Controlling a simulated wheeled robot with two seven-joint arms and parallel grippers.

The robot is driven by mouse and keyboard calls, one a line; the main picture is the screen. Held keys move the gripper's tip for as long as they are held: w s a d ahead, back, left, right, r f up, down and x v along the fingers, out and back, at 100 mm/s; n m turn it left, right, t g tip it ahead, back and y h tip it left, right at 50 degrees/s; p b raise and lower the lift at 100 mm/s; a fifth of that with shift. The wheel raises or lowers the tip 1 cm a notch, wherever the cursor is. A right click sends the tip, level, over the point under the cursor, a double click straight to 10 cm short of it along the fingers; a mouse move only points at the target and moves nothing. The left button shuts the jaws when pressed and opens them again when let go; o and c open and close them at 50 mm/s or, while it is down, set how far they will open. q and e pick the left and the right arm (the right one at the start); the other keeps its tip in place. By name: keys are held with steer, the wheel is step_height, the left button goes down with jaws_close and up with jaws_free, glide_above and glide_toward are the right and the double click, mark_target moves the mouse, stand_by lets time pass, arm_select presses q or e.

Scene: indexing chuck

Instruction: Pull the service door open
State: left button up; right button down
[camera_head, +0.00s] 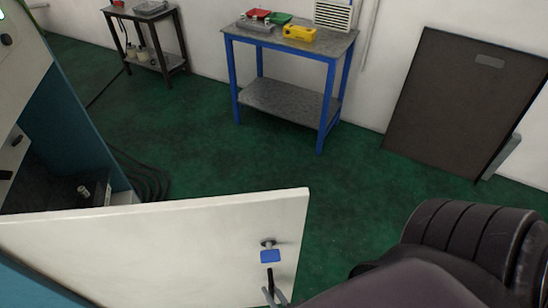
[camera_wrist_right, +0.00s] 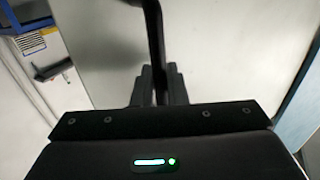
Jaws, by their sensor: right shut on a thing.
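The white service door (camera_head: 150,245) stands swung out from the machine (camera_head: 95,110), with a wide gap showing the dark inside. Near its free edge is a dark handle (camera_head: 270,275) with a blue piece (camera_head: 270,256) by its upper end. My right gripper (camera_head: 275,297) is at the lower part of this handle. In the right wrist view the fingers of the right gripper (camera_wrist_right: 158,88) are shut around the dark handle bar (camera_wrist_right: 153,35), in front of the pale door face (camera_wrist_right: 215,50). My left gripper is not in view.
A blue-legged workbench (camera_head: 290,45) with red, green and yellow items stands at the back. A smaller dark table (camera_head: 150,45) is at the back left. A dark panel (camera_head: 465,105) leans on the wall at right. The green floor (camera_head: 230,150) beyond the door is clear.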

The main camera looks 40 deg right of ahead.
steer(key=c, duration=1.6)
jaws_free()
steer(key=shift+w+a, duration=0.1)
steer(key=shift+a, duration=0.05)
steer(key=shift+o, duration=0.2)
steer(key=s+b, duration=0.1)
steer(key=s, duration=0.6)
steer(key=shift+s+a+b, duration=0.25)
steer(key=shift+s+b, duration=0.1)
